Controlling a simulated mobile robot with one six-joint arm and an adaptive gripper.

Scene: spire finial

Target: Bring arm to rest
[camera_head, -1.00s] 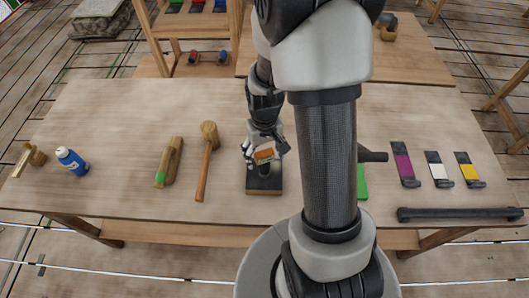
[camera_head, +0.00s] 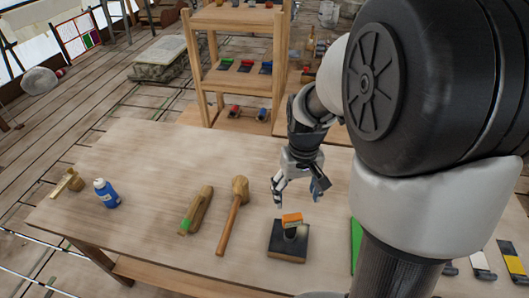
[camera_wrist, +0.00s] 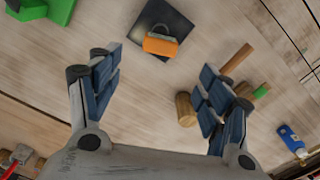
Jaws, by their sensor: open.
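My gripper (camera_head: 299,188) is open and empty above the table, in the head view. It also shows in the wrist view (camera_wrist: 160,92), with its two fingers spread well apart. Just in front of it on the table stands a dark square base (camera_head: 288,247) with a small orange block (camera_head: 292,219) on top. The base (camera_wrist: 147,20) and the orange block (camera_wrist: 161,46) show beyond the fingertips in the wrist view. The gripper is apart from both. My arm hides part of the table's right side.
A green thing (camera_head: 356,245) is partly hidden by my arm. A shelf (camera_head: 240,80) stands behind.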

